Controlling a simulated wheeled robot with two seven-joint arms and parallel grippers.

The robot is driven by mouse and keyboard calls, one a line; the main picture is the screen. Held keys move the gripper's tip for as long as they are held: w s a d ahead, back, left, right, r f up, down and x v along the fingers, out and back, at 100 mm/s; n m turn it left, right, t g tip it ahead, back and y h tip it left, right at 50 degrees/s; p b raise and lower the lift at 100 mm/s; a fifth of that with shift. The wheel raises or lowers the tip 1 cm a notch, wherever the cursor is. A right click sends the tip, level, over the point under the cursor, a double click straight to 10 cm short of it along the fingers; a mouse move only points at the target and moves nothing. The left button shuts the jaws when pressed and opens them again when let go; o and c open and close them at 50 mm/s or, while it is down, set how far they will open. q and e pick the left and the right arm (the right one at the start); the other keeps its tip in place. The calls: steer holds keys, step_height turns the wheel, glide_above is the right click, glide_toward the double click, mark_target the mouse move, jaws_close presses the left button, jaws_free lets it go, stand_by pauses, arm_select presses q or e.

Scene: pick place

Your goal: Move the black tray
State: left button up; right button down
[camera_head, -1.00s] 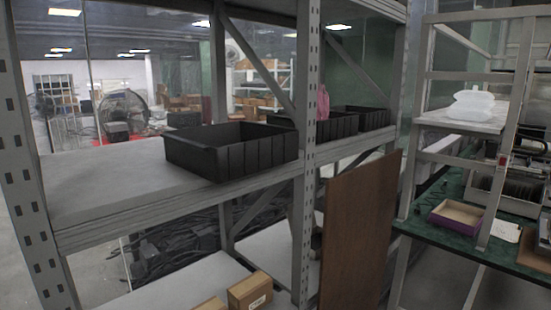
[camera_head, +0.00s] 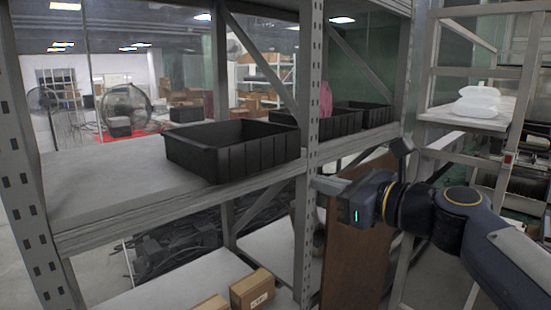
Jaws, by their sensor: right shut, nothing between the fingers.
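A black tray (camera_head: 236,156) stands upright on the middle grey shelf (camera_head: 110,190), left of the front upright post. Its inside looks empty from what shows. My right gripper (camera_head: 318,184) has come in from the right, at the front upright post just below the shelf edge. It is shut and empty, and it is apart from the tray, to its lower right. More black trays (camera_head: 340,124) stand on the same shelf behind the post, with something pink (camera_head: 325,101) in one. My left gripper is not in view.
The perforated front post (camera_head: 308,80) stands between my right gripper and the shelf. A brown board (camera_head: 352,262) leans below my right arm. Cardboard boxes (camera_head: 252,290) lie on the lower shelf. The shelf left of the tray is clear.

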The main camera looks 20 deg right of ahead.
steer(key=r+m, duration=0.2)
steer(key=p, duration=0.2)
glide_toward(265, 150)
steer(key=shift+t, duration=0.4)
steer(key=x, duration=0.4)
steer(key=f+x, duration=0.1)
steer(key=x, duration=0.1)
steer(key=shift+w+a, duration=0.15)
steer(key=shift+w, duration=0.25)
steer(key=shift+r, duration=0.1)
steer(key=p+x, duration=0.2)
steer(key=x, duration=0.4)
steer(key=shift+w+a, duration=0.2)
steer(key=shift+w, duration=0.25)
